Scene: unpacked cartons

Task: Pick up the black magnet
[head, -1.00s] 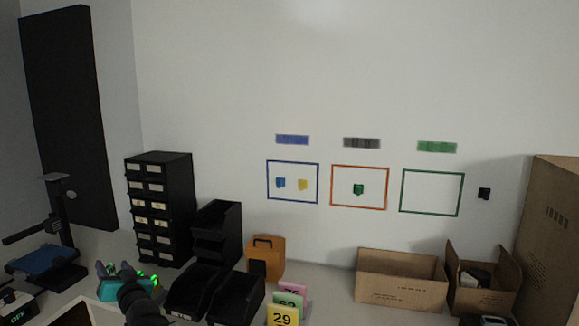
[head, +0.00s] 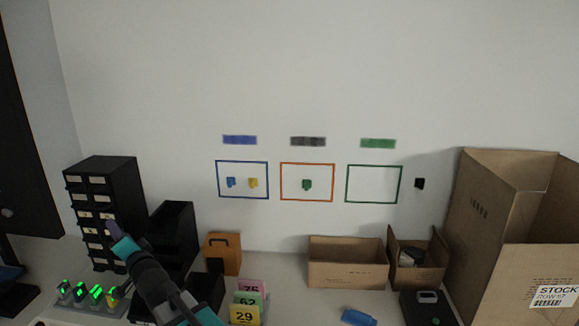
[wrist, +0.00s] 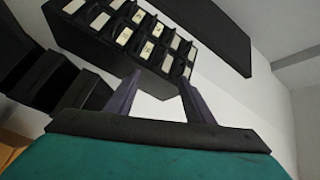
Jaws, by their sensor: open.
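The black magnet (head: 420,183) is a small dark block on the white wall, just right of the empty green frame (head: 374,184). It does not show in the wrist view. My gripper (head: 113,232) is at the left in the head view, in front of the black drawer cabinet (head: 103,200), far to the left of the magnet. In the wrist view, my gripper (wrist: 160,82) has its two purple fingers spread, with nothing between them. The cabinet (wrist: 130,35) lies beyond the fingers.
A blue frame (head: 242,197) holds a blue and a yellow magnet; an orange frame (head: 307,200) holds a green one. Below the magnet stand small open cartons (head: 347,270) and a tall carton (head: 485,235). Black bins (head: 172,235) and number cards (head: 245,310) stand left. The wall around the magnet is clear.

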